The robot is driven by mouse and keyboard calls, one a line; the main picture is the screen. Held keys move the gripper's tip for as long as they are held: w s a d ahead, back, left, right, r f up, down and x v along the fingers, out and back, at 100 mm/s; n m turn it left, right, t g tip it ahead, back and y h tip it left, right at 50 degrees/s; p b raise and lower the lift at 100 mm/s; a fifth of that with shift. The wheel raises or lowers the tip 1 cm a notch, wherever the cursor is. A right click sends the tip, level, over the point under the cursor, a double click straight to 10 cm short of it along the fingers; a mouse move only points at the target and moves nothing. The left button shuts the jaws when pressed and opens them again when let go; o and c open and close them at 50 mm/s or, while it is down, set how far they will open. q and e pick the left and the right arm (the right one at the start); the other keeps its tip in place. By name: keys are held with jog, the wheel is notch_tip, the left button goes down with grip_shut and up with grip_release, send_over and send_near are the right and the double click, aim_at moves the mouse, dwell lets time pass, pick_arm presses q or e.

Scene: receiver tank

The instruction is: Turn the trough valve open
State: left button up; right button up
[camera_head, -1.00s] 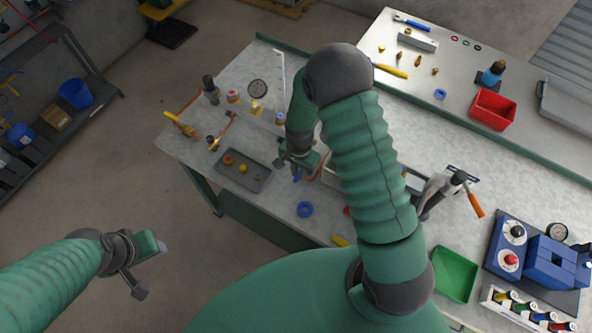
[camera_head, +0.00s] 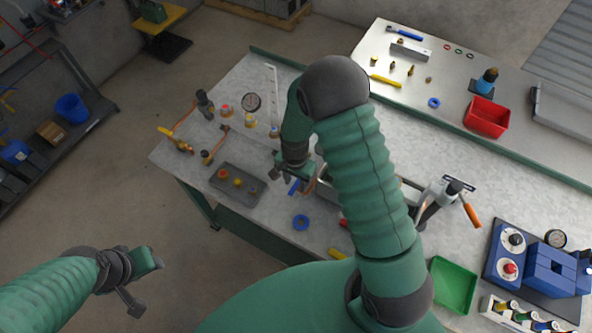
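The blue valve handle (camera_head: 294,188) shows just below my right gripper, beside the grey trough (camera_head: 323,189), which my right arm largely covers. My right gripper (camera_head: 284,175) points down right above and beside the handle. Its fingertips are small and partly merge with the handle, so I cannot tell whether they touch it or how far they are apart. The valve body is hidden. My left gripper (camera_head: 147,285) hangs at the lower left over the floor, away from the bench, with its fingers apart and nothing between them.
A grey tray (camera_head: 226,191) with small fittings lies left of the handle, and a blue ring (camera_head: 300,222) lies in front. A clamp with an orange handle (camera_head: 471,215) and a green bin (camera_head: 454,285) are right.

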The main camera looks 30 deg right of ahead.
aim_at(296, 185)
notch_tip(296, 185, up, 16)
jog(key=b, duration=0.1)
jog(key=shift+d+f+b, duration=0.15)
jog(key=shift+d+b, duration=0.1)
jog(key=shift+b, duration=0.15)
jog(key=shift+w, duration=0.1)
